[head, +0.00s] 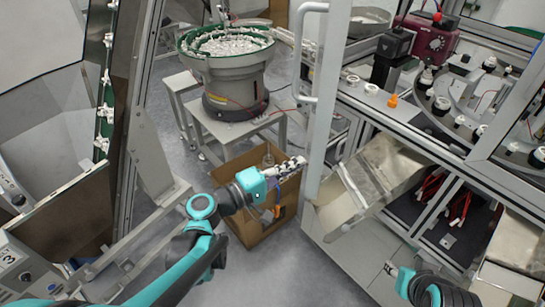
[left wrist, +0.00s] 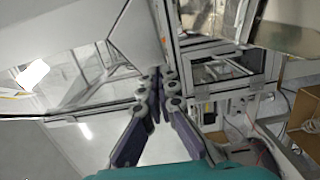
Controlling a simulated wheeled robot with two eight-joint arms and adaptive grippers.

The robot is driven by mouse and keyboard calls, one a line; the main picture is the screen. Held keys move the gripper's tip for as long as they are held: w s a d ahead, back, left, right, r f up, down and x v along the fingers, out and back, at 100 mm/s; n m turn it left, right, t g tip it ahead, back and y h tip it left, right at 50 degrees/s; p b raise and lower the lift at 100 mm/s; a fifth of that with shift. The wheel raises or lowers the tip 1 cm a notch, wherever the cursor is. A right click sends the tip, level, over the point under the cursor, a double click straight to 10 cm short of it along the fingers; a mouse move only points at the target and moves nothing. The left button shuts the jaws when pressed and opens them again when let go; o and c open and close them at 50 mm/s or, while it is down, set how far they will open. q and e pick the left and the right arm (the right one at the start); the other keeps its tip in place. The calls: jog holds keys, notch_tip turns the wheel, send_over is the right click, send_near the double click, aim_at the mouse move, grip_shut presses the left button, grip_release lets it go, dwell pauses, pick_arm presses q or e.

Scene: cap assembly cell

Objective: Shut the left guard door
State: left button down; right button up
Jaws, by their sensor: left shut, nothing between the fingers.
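The left guard door (head: 325,100) stands open in the middle of the head view, seen nearly edge-on as a tall pale frame. Its white bar handle (head: 299,55) is on its left side, near the top of the picture. My left gripper (head: 300,163) is shut and empty, well below the handle and just left of the door's lower part in the picture. I cannot tell whether it touches the door. In the left wrist view its fingers (left wrist: 158,82) are together, in front of pale framed panels.
A cardboard box (head: 252,215) stands on the floor below my left gripper. A bowl feeder (head: 228,65) stands on a table behind. A metal chute (head: 375,175) juts from the machine right of the door. Grey floor (head: 300,265) is clear in front.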

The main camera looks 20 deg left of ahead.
pick_arm(q)
jog(key=w+d+b, duration=0.1)
jog(key=w+d, duration=0.2)
jog(key=d, duration=0.7)
jog(key=w+d, duration=0.3)
jog(key=d, duration=0.6)
jog(key=w+d+n+t+y+b, duration=0.1)
jog(key=w+d+y+b, duration=0.1)
jog(key=w+d, duration=0.8)
jog(key=shift+w+d, duration=0.4)
jog(key=shift+d, duration=0.8)
jog(key=shift+a, duration=0.1)
